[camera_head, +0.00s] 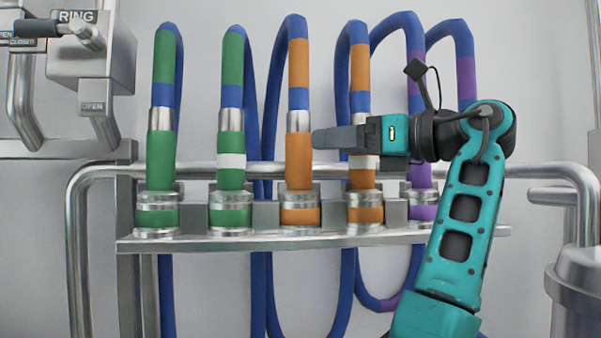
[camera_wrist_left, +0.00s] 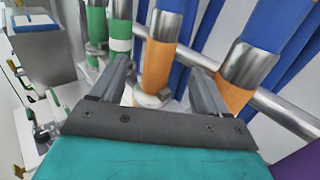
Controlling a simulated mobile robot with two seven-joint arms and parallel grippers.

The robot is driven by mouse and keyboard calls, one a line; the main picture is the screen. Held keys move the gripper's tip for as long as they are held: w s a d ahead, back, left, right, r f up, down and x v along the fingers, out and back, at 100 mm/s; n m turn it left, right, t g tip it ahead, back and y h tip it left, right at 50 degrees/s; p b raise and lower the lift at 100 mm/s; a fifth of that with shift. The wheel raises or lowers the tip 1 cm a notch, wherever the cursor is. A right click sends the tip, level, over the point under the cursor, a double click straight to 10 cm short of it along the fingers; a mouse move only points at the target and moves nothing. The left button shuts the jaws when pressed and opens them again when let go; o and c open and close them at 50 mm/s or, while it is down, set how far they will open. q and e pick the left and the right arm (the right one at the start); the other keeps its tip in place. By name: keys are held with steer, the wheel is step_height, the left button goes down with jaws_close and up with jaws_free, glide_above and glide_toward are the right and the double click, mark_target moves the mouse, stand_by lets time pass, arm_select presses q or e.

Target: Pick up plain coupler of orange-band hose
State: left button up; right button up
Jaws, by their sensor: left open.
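The plain orange coupler (camera_head: 299,160) stands upright in its socket on the rack, with no white band, below a blue hose with an orange band (camera_head: 298,64). My left gripper (camera_head: 322,138) is at its right edge in the head view, with the fingers pointing left. In the left wrist view the plain coupler (camera_wrist_left: 157,66) shows between the two open fingers (camera_wrist_left: 160,82), with nothing gripped. The white-banded orange coupler (camera_head: 362,178) is partly hidden behind the gripper. An orange coupler (camera_wrist_left: 232,97) is also right of the right finger in the wrist view. My right gripper is not in view.
A plain green coupler (camera_head: 161,160) and a white-banded green coupler (camera_head: 231,175) stand to the left. A purple coupler (camera_head: 421,180) is partly hidden by my arm. The metal rack (camera_head: 270,243) and a horizontal pipe run along the row. A lever box (camera_head: 92,62) is upper left.

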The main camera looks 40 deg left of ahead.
mark_target(290, 139)
arm_select(q)
steer(key=a, duration=0.5)
steer(key=shift+s, duration=0.3)
steer(key=shift+s+a+r+p, duration=0.15)
steer(key=shift+a+r, duration=0.05)
steer(key=shift+a, duration=1.15)
steer(key=shift+s+a+r+p, duration=0.1)
steer(key=shift+a+r+p, duration=0.05)
steer(key=shift+a, duration=1.15)
steer(key=shift+d, duration=0.1)
steer(key=shift+c, duration=0.4)
steer(key=c, duration=1)
steer(key=shift+c, duration=0.9)
steer(key=shift+r, duration=0.2)
